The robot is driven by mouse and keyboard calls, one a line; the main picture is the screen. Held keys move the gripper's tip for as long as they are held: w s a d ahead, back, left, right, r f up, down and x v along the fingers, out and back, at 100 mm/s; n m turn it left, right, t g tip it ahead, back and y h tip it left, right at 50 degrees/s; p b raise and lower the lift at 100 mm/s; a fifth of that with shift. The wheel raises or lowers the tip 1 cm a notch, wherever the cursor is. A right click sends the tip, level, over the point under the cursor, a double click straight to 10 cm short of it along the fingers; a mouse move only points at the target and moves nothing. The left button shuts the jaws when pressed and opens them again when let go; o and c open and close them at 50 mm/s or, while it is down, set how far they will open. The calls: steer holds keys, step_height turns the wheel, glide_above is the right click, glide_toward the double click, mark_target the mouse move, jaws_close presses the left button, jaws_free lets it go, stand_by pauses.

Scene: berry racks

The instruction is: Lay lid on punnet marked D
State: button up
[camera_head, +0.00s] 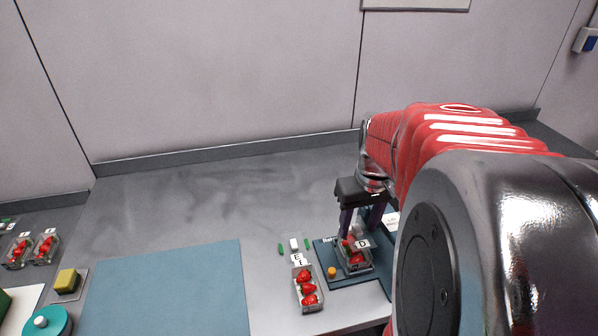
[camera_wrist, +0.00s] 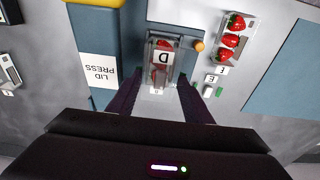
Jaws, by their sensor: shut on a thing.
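The punnet marked D (camera_head: 357,262) holds red strawberries and stands on a dark blue board. In the wrist view the punnet (camera_wrist: 152,48) lies straight ahead between my fingers, its white D label facing up. My gripper (camera_head: 360,232) points down over the punnet; in the wrist view my gripper (camera_wrist: 158,84) has its fingers apart on either side of a clear, greyish piece. This looks like the clear lid (camera_wrist: 158,80), at the punnet's near end. The lid is hard to make out, and I cannot tell whether it touches the punnet.
An open punnet marked E (camera_head: 309,299) stands close to the left of the board (camera_head: 328,254). A lid press (camera_wrist: 97,68) is beside punnet D in the wrist view. An orange knob (camera_head: 332,272) sits on the board. A blue mat (camera_head: 165,290) leaves free room further left.

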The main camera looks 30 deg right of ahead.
steer(key=shift+f, duration=1.75)
steer(key=shift+f, duration=0.25)
stand_by(0.8)
steer(key=o, duration=1.1)
steer(key=shift+r, duration=3.5)
steer(key=s+a+r+n+t, duration=0.1)
steer(key=s+a+r+t, duration=0.1)
steer(key=a, duration=0.9)
steer(key=s+a+r+n+t, duration=0.1)
steer(key=a+n+t, duration=0.1)
steer(key=a, duration=1)
steer(key=shift+s+r, duration=0.4)
